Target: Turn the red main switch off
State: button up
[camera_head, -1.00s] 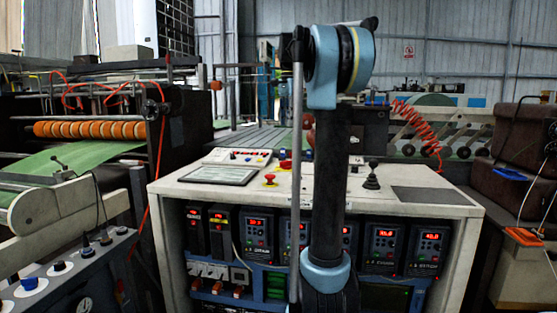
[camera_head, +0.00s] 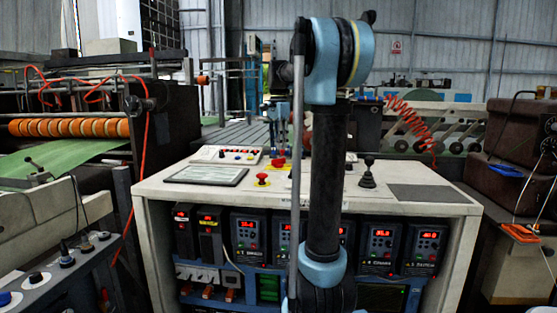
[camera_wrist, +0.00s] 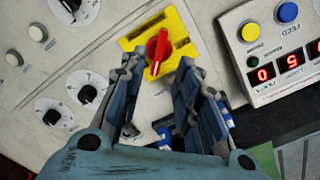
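The red main switch (camera_wrist: 158,52) is a rotary handle on a yellow plate (camera_wrist: 178,28) in the wrist view. Its handle stands nearly upright in the picture, leaning slightly. My gripper (camera_wrist: 161,63) is open, with one finger on each side of the handle's lower end. I cannot tell whether either finger touches it. In the head view, my gripper (camera_head: 279,115) shows partly left of my arm, pointing down above the back of the console (camera_head: 410,203).
Black dials (camera_wrist: 87,94) lie left of the switch in the wrist view. A control box (camera_wrist: 276,45) with green and blue buttons and a red display stands to the right. The console top also bears a red mushroom button (camera_head: 262,177), a flat screen (camera_head: 206,175) and a joystick (camera_head: 368,172).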

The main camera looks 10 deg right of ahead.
aim_at(278, 163)
notch_tip(278, 163, down, 7)
jog(key=shift+r, duration=0.2)
dwell(0.3)
grip_shut()
